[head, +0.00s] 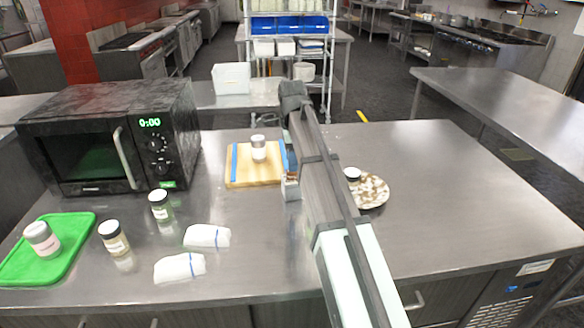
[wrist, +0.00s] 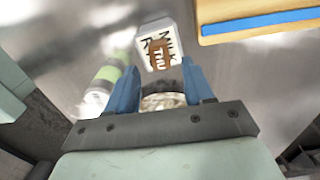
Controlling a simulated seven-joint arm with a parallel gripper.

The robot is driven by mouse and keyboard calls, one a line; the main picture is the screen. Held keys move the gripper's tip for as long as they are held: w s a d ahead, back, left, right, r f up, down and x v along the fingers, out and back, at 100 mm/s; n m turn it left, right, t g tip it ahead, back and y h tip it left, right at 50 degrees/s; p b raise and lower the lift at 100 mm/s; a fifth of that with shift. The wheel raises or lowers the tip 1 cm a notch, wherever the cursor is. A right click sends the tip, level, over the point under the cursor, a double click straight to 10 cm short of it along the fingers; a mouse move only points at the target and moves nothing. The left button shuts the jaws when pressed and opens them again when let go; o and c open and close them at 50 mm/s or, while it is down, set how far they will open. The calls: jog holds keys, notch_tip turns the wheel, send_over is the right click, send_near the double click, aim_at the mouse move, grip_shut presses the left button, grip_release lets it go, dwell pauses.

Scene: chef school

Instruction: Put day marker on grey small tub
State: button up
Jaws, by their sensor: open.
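A small brown day marker reading THU (wrist: 160,55) lies against a white surface lettered MILK (wrist: 149,40), just beyond my fingertips in the wrist view. My gripper (wrist: 163,80) is open, its blue fingers apart. A pale, speckled round thing (wrist: 163,101) shows between the fingers; I cannot tell what it is or whether they touch it. In the head view, my gripper (head: 291,170) is low over the counter beside the wooden board. A small grey-white box (head: 292,190) shows just below it, partly hidden by my arm. I cannot tell for sure which thing is the grey small tub.
The wooden board (head: 240,180) with blue tape carries a jar (head: 258,148). A speckled plate (head: 377,192) with a dark-lidded jar (head: 353,175) is right of my arm. A microwave (head: 80,150), green tray (head: 70,262), other jars and white cloths (head: 207,236) stand left. The right counter is clear.

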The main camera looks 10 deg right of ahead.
notch_tip(320, 180, up, 8)
dwell(0.4)
jog(key=shift+f, duration=0.1)
